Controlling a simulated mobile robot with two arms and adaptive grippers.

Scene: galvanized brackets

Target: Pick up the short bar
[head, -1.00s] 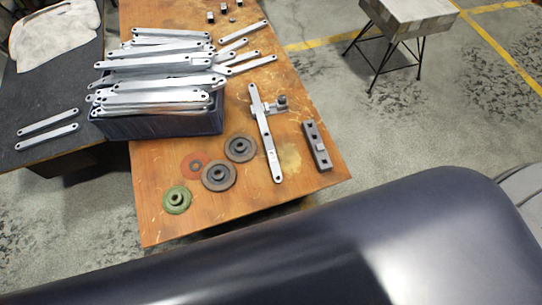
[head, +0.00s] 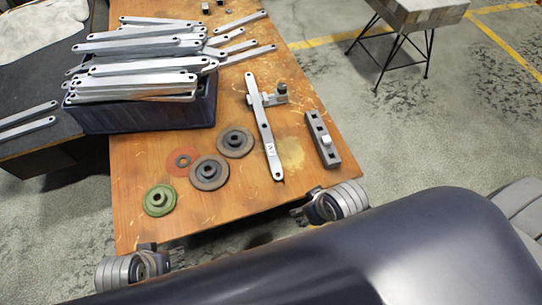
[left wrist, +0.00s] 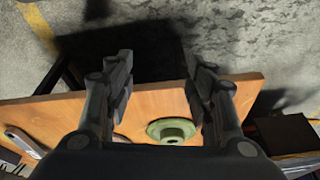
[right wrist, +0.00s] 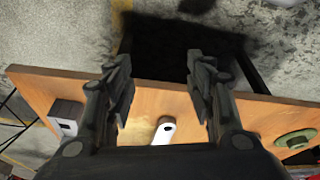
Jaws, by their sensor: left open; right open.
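A short, thick grey bar (head: 322,139) with holes lies near the table's right edge; part of it shows at the left in the right wrist view (right wrist: 65,118). A longer silver bar (head: 264,125) lies beside it, a small clamp-like piece at its side. Its rounded end shows below my fingers in the right wrist view (right wrist: 164,131). Thin silver bars of differing lengths (head: 145,45) are heaped in and beside a dark crate (head: 140,117). My right gripper (head: 303,206) is open and empty by the table's front edge. My left gripper (head: 165,255) is open and empty by the near left corner.
A dark side table (head: 30,95) holds two bars (head: 27,126). A stool (head: 420,14) stands beyond.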

